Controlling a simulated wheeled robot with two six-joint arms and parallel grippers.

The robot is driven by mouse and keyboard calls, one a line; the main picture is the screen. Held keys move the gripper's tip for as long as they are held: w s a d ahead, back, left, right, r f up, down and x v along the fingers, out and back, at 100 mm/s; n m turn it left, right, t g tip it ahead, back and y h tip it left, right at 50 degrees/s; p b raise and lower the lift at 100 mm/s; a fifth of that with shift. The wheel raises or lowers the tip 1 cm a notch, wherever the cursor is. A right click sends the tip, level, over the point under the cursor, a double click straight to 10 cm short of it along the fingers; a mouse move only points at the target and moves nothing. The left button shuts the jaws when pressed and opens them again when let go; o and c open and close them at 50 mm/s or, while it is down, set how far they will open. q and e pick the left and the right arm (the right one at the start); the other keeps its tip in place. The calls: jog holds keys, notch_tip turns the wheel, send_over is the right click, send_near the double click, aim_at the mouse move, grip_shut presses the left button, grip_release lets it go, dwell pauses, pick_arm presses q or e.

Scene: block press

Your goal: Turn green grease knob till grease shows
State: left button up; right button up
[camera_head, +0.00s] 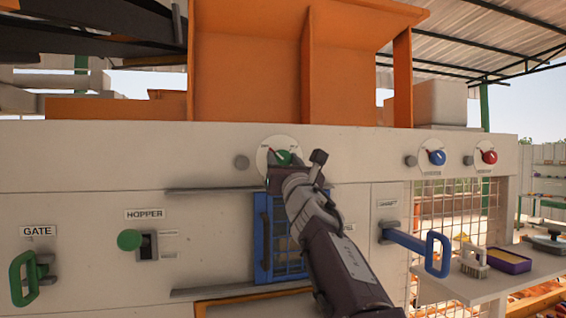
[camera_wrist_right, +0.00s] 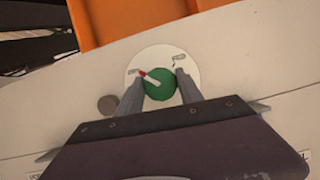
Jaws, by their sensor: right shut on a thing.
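The green grease knob (camera_head: 284,157) sits on a round white dial on the upper machine panel. In the right wrist view the knob (camera_wrist_right: 159,86) shows between my right gripper's two fingers, with a red and white pointer tilted toward the upper left mark. My right gripper (camera_head: 292,165) is shut on the knob; it also shows in the right wrist view (camera_wrist_right: 160,92). A grey round outlet (camera_head: 242,162) is on the panel left of the dial, and I see no grease at it. My left gripper is not in view.
A blue knob (camera_head: 437,157) and a red knob (camera_head: 489,156) are on the panel to the right. Below are a blue barred door (camera_head: 265,235), a blue handle (camera_head: 437,254), a green gate handle (camera_head: 22,279) and a green hopper knob (camera_head: 129,240). A shelf (camera_head: 480,285) holds a brush.

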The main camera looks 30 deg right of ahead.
jog(key=shift+f+m+h, duration=0.1)
jog(key=shift+m+h, duration=0.3)
jog(key=shift+m, duration=0.1)
jog(key=m+g+h, duration=0.1)
jog(key=m+h, duration=0.1)
jog(key=m, duration=0.2)
jog(key=shift+w+a+m, duration=0.1)
jog(key=shift+m, duration=0.2)
jog(key=m+g+h, duration=0.1)
jog(key=m, duration=0.2)
jog(key=shift+m+g, duration=0.3)
jog(key=shift+m, duration=0.1)
jog(key=shift+m+g+h+p, duration=0.4)
jog(key=shift+m, duration=0.8)
jog(key=m+g+p, duration=0.1)
jog(key=m, duration=0.2)
jog(key=m+g+p, duration=0.1)
jog(key=m+p, duration=0.1)
jog(key=m, duration=0.1)
jog(key=shift+r+h+p, duration=0.2)
jog(key=shift+h+p, duration=0.1)
jog(key=m+g+p, duration=0.1)
jog(key=m+p, duration=0.1)
jog(key=m, duration=0.1)
jog(key=shift+m+g+p, duration=0.3)
jog(key=shift+g, duration=0.1)
jog(key=shift+f+m+y+p, duration=0.15)
jog(key=shift+m+y+p, duration=0.25)
jog(key=shift+m, duration=0.1)
jog(key=shift+f, duration=0.1)
